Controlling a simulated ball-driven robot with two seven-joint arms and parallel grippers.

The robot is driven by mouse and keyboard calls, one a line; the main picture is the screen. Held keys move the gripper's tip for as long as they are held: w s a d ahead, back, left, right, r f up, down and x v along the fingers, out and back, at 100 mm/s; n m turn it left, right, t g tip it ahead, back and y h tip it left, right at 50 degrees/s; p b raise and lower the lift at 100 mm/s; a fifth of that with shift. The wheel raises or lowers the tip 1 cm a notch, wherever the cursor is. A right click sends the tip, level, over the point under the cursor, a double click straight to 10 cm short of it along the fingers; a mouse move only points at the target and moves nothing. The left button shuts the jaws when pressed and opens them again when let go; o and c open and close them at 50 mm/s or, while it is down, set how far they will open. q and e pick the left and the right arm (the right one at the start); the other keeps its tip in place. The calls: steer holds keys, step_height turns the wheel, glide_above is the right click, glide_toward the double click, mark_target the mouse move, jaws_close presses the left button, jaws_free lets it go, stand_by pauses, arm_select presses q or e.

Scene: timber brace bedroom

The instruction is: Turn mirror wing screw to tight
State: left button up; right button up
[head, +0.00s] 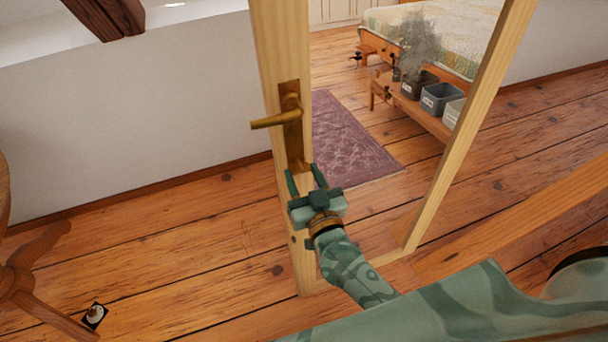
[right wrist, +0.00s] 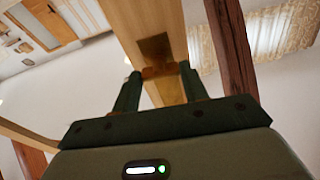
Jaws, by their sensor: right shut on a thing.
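A tall pale wooden frame (head: 281,60) stands in front of me; it also shows in the right wrist view (right wrist: 150,20). Its left post carries a brown plate (head: 289,95) with a brass-coloured lever (head: 275,121) pointing left. My right gripper (head: 304,168) is at the plate's lower end, below the lever. In the right wrist view its two fingers (right wrist: 158,72) sit either side of a small brass-coloured piece (right wrist: 160,71), which I take for the wing screw. The fingers partly hide its shape, and I cannot tell its angle. My left gripper is not in view.
A purple rug (head: 345,140) lies on the plank floor within the frame's outline. A low bench (head: 385,90) holds bins, with a bed (head: 450,35) behind. Chair-like wooden legs (head: 35,270) and a small dark object (head: 95,316) are at lower left.

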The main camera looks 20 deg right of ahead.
steer(key=m+p, duration=0.2)
steer(key=m, duration=0.1)
steer(key=shift+r, duration=0.2)
steer(key=m+h+p, duration=0.1)
steer(key=m+p, duration=0.1)
steer(key=m, duration=0.3)
steer(key=shift+p, duration=0.4)
steer(key=m+p, duration=0.1)
steer(key=m, duration=0.1)
steer(key=m+p, duration=0.1)
steer(key=m, duration=0.2)
steer(key=shift+a+g+h, duration=0.1)
steer(key=shift+g+h, duration=0.2)
steer(key=shift+g, duration=0.1)
steer(key=m+p, duration=0.1)
steer(key=m, duration=0.3)
steer(key=shift+m+g, duration=0.3)
steer(key=m+p, duration=0.1)
steer(key=m, duration=0.2)
steer(key=shift+m, duration=0.3)
steer(key=m, duration=0.4)
steer(key=shift+g+p, duration=0.35)
steer(key=shift+g, duration=0.05)
steer(key=m, duration=0.4)
steer(key=shift+f+m, duration=0.1)
steer(key=shift+m, duration=0.2)
steer(key=shift+s+m+g+y+b, duration=0.1)
steer(key=shift+m+g+y+b, duration=0.35)
steer(key=shift+m, duration=1.35)
steer(key=shift+y, duration=0.25)
